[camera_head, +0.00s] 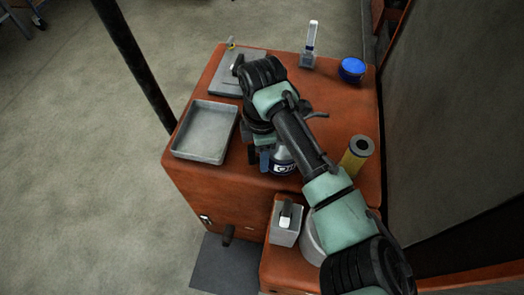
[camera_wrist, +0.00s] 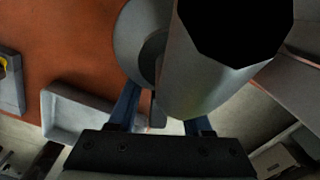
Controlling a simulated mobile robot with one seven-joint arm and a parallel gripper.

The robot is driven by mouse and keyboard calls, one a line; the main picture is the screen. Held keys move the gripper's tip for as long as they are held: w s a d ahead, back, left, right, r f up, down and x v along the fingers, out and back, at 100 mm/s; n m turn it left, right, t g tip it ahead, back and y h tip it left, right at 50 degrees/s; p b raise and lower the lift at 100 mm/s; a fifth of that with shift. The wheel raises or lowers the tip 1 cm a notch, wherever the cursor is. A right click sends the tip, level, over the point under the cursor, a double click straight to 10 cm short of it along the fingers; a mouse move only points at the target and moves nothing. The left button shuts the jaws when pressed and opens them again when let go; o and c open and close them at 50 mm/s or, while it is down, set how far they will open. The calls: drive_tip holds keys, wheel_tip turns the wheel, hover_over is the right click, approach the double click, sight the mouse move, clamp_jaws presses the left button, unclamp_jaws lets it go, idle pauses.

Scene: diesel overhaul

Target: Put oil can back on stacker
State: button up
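The oil can appears to be the round item with a blue-and-white label (camera_head: 283,168) on the orange cabinet top (camera_head: 225,172), partly hidden by my arm. My gripper (camera_head: 260,158) points down right beside it. In the wrist view, a grey rounded body (camera_wrist: 133,38) and a large grey cone with a black end (camera_wrist: 200,85) fill the upper middle. The blue fingers (camera_wrist: 160,115) stand apart with a narrow grey piece between them. The fingertips are partly hidden by the grey body, so I cannot tell whether they grip it. I cannot tell which orange unit is the stacker.
An empty grey tray (camera_head: 205,130) lies at the left. A grey plate (camera_head: 228,78), an upright white-and-grey item (camera_head: 309,45) and a blue round tin (camera_head: 352,69) are at the back.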

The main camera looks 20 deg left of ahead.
wheel_tip(320, 180, up, 12)
drive_tip(key=shift+r+p, duration=0.15)
drive_tip(key=shift+p, duration=0.45)
drive_tip(key=shift+a, duration=0.1)
drive_tip(key=w+a+r+m+t+y, duration=0.3)
drive_tip(key=w+a+r+t+y, duration=0.1)
drive_tip(key=a+r, duration=0.3)
drive_tip(key=w+r+m+t+y, duration=0.3)
drive_tip(key=r+m+t+y, duration=0.45)
drive_tip(key=r, duration=1.25)
drive_tip(key=s+d+r+m+t+h, duration=0.2)
drive_tip(key=d+r+m+t+h, duration=0.15)
drive_tip(key=d+r+t, duration=0.6)
drive_tip(key=s+d+r+m+t+h, duration=0.6)
drive_tip(key=s+d+r+m+h, duration=0.2)
drive_tip(key=s+d+r+m, duration=0.2)
drive_tip(key=shift+s+d+r+m, duration=0.35)
drive_tip(key=shift+s+d, duration=0.35)
drive_tip(key=shift+d, duration=0.5)
